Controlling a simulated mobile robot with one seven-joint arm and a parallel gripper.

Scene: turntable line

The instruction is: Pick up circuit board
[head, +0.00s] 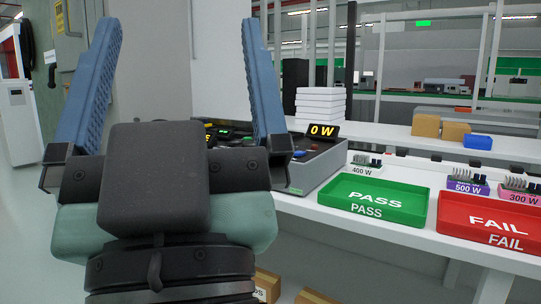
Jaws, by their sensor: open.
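My gripper (179,25) fills the left of the head view, raised, with its two blue fingers spread wide and nothing between them. Small boards with dark and grey parts stand on labelled bases on the white bench to the right. They are a 400 W board (366,161) behind the green tray, a 500 W board (468,180) and a 300 W board (520,188) behind the red tray. My gripper is well apart from all of them. A tester (318,165) with a "0 W" display stands behind my gripper, partly hidden by it.
The green PASS tray (405,192) and red FAIL tray (457,214) lie empty on the bench's front. White stacked boxes (320,105), tan boxes (427,125) and a blue box (478,142) stand farther back. Cardboard boxes (267,283) sit below the bench.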

